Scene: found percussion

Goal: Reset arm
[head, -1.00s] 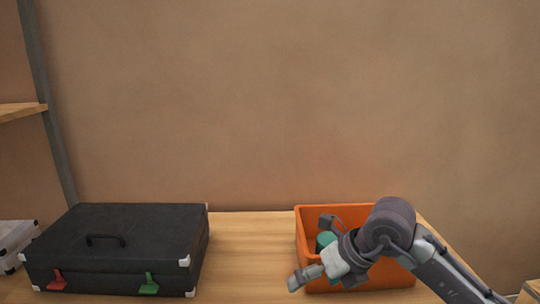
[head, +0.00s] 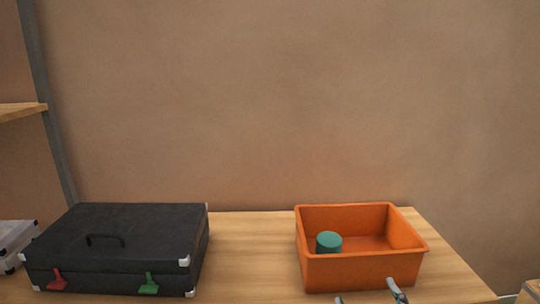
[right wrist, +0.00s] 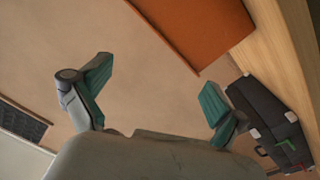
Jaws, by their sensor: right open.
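My right gripper (head: 369,298) shows only by its fingertips at the bottom edge of the head view, in front of the orange bin. In the right wrist view its two teal-padded fingers (right wrist: 155,95) are spread wide with nothing between them. My left gripper is in neither view.
The orange bin (head: 365,270) stands on the wooden table (head: 252,250) with a green cylinder (head: 329,241) inside at its left. A closed black case (head: 130,235) with red and green latches lies on the left. Bare tabletop lies between them.

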